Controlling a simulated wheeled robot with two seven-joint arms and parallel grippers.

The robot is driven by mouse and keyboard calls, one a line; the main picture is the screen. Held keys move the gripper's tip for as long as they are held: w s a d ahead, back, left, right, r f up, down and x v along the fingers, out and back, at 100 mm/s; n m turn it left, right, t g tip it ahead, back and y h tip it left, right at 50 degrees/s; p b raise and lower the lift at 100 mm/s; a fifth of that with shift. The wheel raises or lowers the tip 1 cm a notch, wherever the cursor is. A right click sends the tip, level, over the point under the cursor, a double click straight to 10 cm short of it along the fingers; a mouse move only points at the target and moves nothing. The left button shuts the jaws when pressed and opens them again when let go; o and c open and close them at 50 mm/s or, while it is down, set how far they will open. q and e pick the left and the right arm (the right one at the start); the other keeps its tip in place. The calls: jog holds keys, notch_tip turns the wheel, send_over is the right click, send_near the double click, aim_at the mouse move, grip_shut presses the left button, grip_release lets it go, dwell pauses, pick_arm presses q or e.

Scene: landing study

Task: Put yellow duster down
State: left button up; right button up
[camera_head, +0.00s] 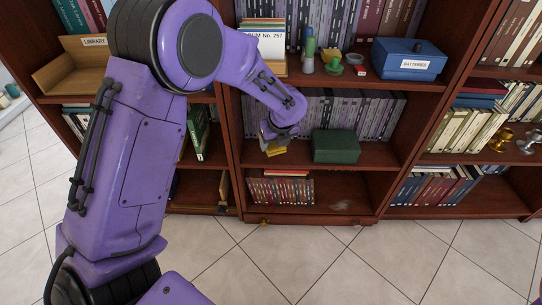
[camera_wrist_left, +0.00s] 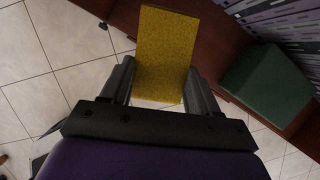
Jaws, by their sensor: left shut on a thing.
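The yellow duster (camera_wrist_left: 165,55) is a flat yellow block between the fingers of my left gripper (camera_wrist_left: 162,85) in the left wrist view. The gripper is shut on it. In the head view the duster (camera_head: 274,149) shows only as a small yellow piece below my left wrist, at the front of the bookcase's middle shelf. My left gripper (camera_head: 275,138) is mostly hidden there by my own arm. I cannot tell whether the duster touches the shelf. My right gripper is not in view.
A dark green box (camera_head: 336,146) stands on the same shelf, right of the duster, with grey volumes (camera_head: 352,112) behind. The shelf above holds a blue box (camera_head: 408,58) and a green figure (camera_head: 333,68). Red books (camera_head: 281,190) stand on the shelf below, with bare board to their right.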

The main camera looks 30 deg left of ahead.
pick_arm(q)
jog(key=w+a+f+b, duration=0.1)
jog(key=f, duration=0.1)
jog(key=w+a+f, duration=0.1)
jog(key=f, duration=0.1)
jog(key=w+a+f+b, duration=0.1)
jog(key=w, duration=0.1)
jog(key=shift+a+f+b, duration=0.3)
jog(key=shift+a+f, duration=0.05)
jog(key=shift+f, duration=0.05)
jog(key=x, duration=0.1)
jog(key=b+x, duration=0.1)
jog(key=x, duration=0.1)
jog(key=shift+d+f+b, duration=0.2)
jog(key=shift+f+b, duration=0.2)
jog(key=shift+f, duration=0.1)
jog(key=o, duration=1.1)
